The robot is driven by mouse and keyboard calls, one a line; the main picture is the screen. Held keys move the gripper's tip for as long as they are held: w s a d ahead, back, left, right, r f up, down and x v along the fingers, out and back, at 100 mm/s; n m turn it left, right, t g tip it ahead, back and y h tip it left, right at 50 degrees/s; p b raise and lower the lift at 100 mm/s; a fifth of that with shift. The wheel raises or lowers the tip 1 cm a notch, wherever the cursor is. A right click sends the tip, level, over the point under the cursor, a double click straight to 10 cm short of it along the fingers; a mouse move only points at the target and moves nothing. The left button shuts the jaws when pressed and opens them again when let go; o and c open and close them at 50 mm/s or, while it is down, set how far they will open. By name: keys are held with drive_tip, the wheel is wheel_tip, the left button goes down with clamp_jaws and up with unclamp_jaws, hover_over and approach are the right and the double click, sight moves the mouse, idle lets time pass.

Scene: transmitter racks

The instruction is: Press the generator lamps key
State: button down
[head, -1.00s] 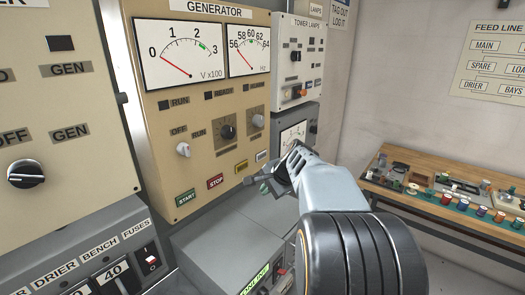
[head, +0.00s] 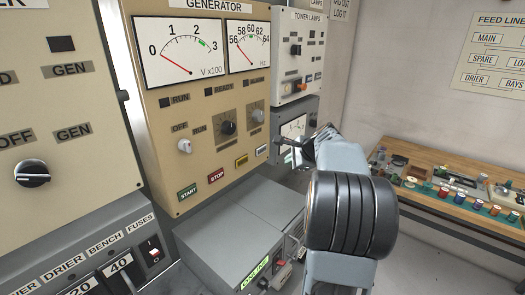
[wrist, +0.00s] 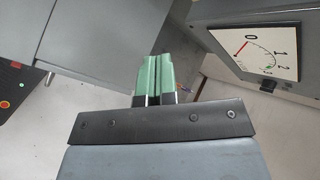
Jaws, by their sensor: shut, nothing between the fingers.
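The generator panel (head: 175,115) is tan and stands left of my gripper in the head view. Along its lower edge run a green START key (head: 187,192), a red STOP key (head: 216,175), a yellow key (head: 241,160) and a pale, dark-framed key (head: 262,151) at the right end. The lettering on the last two is too small to read, so I cannot tell which is the lamps key. My gripper (head: 283,143) is shut and empty, just right of the right-end key in the picture. Its green fingertips (wrist: 160,75) meet in the wrist view, which shows none of the keys.
A grey unit with a dial (head: 293,127) stands behind my gripper; the dial shows in the wrist view (wrist: 258,45). A grey console (head: 235,235) juts out below the panel. A wooden bench (head: 440,205) with small parts is at right.

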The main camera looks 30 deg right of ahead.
drive_tip(key=w+a+p, duration=0.2)
drive_tip(key=w+p, duration=0.1)
drive_tip(key=w, duration=0.4)
drive_tip(key=shift+w+a, duration=0.3)
drive_tip(key=shift+a, duration=0.05)
drive_tip(key=shift+w, duration=0.2)
idle(1.8)
drive_tip(key=shift+w+a+p, duration=0.1)
drive_tip(key=shift+w+p, duration=0.1)
drive_tip(key=shift+p, duration=0.1)
drive_tip(key=shift+w+a, duration=0.15)
drive_tip(key=shift+w, duration=0.15)
idle(0.7)
drive_tip(key=shift+s, duration=0.1)
idle(0.3)
drive_tip(key=shift+s+d, duration=0.25)
drive_tip(key=shift+s, duration=0.35)
drive_tip(key=shift+s, duration=0.1)
drive_tip(key=shift+s+d+b, duration=0.3)
drive_tip(key=shift+s+b, duration=0.1)
drive_tip(key=shift+s, duration=0.35)
drive_tip(key=shift+s+d+b, duration=0.25)
drive_tip(key=shift+s+b, duration=0.15)
drive_tip(key=shift+s, duration=0.35)
drive_tip(key=shift+s+d+b, duration=0.3)
drive_tip(key=shift+s+b, duration=0.1)
drive_tip(key=shift+s, duration=0.35)
